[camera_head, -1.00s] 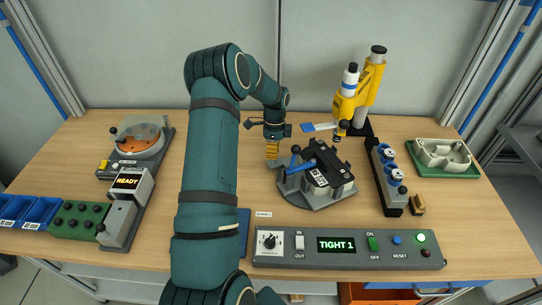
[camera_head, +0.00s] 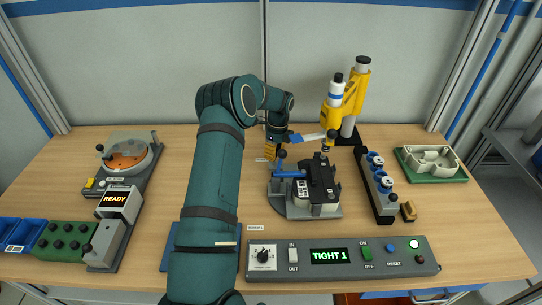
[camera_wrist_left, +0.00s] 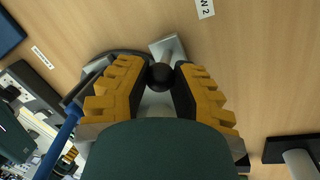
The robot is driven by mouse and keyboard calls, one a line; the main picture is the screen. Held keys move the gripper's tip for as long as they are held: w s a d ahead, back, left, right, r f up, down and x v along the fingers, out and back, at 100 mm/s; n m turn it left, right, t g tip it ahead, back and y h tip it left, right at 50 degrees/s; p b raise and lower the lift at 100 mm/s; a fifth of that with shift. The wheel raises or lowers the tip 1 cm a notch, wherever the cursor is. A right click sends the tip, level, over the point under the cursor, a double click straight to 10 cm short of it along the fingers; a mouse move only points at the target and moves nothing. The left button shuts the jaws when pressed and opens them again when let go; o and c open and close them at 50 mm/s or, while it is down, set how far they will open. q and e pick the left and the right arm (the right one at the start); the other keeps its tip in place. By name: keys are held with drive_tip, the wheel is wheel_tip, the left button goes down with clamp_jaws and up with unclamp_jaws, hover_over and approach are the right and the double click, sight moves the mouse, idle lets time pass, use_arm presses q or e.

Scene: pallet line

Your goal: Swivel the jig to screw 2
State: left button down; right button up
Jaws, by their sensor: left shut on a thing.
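The jig (camera_head: 293,209) is a grey turntable fixture on the bench, carrying a part under a black clamp (camera_head: 321,180) with a blue handle (camera_head: 288,174). My left gripper (camera_head: 271,151) is at the jig's far left side. In the left wrist view, its yellow fingers (camera_wrist_left: 158,90) are closed around a black ball knob (camera_wrist_left: 161,76) at the jig's edge. A bench label ending in "W 2" (camera_wrist_left: 205,8) lies a little beyond the fingers. My right gripper is not in view.
A yellow screwdriver stand (camera_head: 345,100) is behind the jig, its tool close to the clamp. A block with blue-and-white pieces (camera_head: 375,186) is at the right. A screw feeder (camera_head: 118,197) at left reads "READY".

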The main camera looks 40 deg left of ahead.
use_arm(q)
drive_tip(key=shift+w+m, duration=0.2)
drive_tip(key=shift+m, duration=0.1)
idle(0.4)
drive_tip(key=c, duration=0.7)
unclamp_jaws()
drive_tip(key=shift+w, duration=0.1)
drive_tip(key=shift+c, duration=0.2)
wheel_tip(320, 180, up, 12)
drive_tip(key=w, duration=0.2)
drive_tip(key=shift+a, duration=0.15)
drive_tip(key=shift+f, duration=0.25)
